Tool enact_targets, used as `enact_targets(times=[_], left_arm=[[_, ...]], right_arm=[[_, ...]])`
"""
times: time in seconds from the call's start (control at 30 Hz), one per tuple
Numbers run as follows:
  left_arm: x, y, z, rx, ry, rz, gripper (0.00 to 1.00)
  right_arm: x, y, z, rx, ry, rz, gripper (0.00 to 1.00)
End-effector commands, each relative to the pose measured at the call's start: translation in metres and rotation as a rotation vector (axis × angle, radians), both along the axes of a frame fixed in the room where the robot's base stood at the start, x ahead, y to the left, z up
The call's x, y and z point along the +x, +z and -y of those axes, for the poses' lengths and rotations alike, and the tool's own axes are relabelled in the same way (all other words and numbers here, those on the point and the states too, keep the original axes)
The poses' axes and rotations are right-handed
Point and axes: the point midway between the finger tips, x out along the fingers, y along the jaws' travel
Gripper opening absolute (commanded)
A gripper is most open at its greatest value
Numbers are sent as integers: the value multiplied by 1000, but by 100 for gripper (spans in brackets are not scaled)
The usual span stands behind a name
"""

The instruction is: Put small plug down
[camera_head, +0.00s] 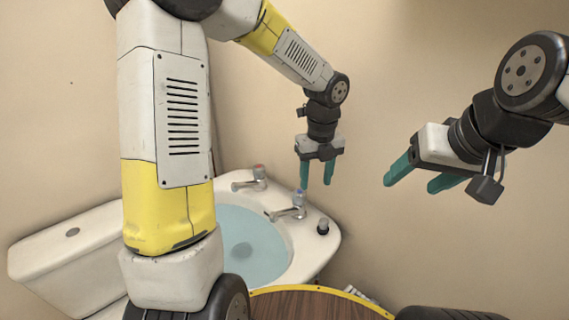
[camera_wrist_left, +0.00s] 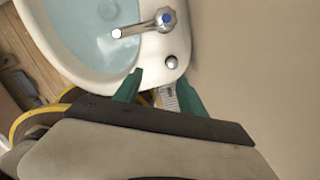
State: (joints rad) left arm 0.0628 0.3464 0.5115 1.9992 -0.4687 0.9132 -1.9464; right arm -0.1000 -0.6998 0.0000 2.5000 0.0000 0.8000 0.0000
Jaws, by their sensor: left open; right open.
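The small plug (camera_head: 323,226) is a small dark piece with a lighter top on the right corner of the sink rim (camera_head: 318,250). It also shows in the left wrist view as a round, pale-topped piece (camera_wrist_left: 171,62) on the rim, just beyond my left fingertips. My left gripper (camera_head: 316,183) is open and empty, pointing down above the plug and apart from it. Its teal fingers (camera_wrist_left: 159,78) show spread in the left wrist view. My right gripper (camera_head: 410,187) is open and empty in the air at the right, away from the sink.
The sink basin holds bluish water (camera_head: 250,245). A red-marked tap (camera_head: 250,180) and a blue-marked tap (camera_head: 290,207) stand on its back rim, the blue one close to the plug. A white toilet cistern (camera_head: 70,245) stands at the left. The wall is behind.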

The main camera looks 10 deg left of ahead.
Motion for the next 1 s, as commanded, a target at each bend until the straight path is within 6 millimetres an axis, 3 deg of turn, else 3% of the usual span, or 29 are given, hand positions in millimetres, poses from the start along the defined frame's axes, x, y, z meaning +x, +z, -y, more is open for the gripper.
enact_targets(times=[0.03, 0.1, 0.3, 0.5, 0.6, 0.8, 1.0], left_arm=[[-10, 22, -14, -4, 174, 47, 48], [-26, 44, -32, -32, 439, 93, 48], [-79, 96, -72, -217, 1198, 197, 48], [-134, 128, -99, -529, 1911, 173, 48], [-155, 136, -105, -679, 2182, 101, 48], [-176, 141, -109, -846, 2466, -33, 48], [-179, 141, -109, -865, 2506, -56, 48]], right_arm=[[0, 0, 0, 0, 0, 0, 65], [0, 0, 0, 0, 0, 0, 65], [0, 0, 0, 0, 0, 0, 65], [0, 0, 0, 0, 0, 0, 65], [0, 0, 0, 0, 0, 0, 65], [0, 0, 0, 0, 0, 0, 65], [0, 0, 0, 0, 0, 0, 65]])
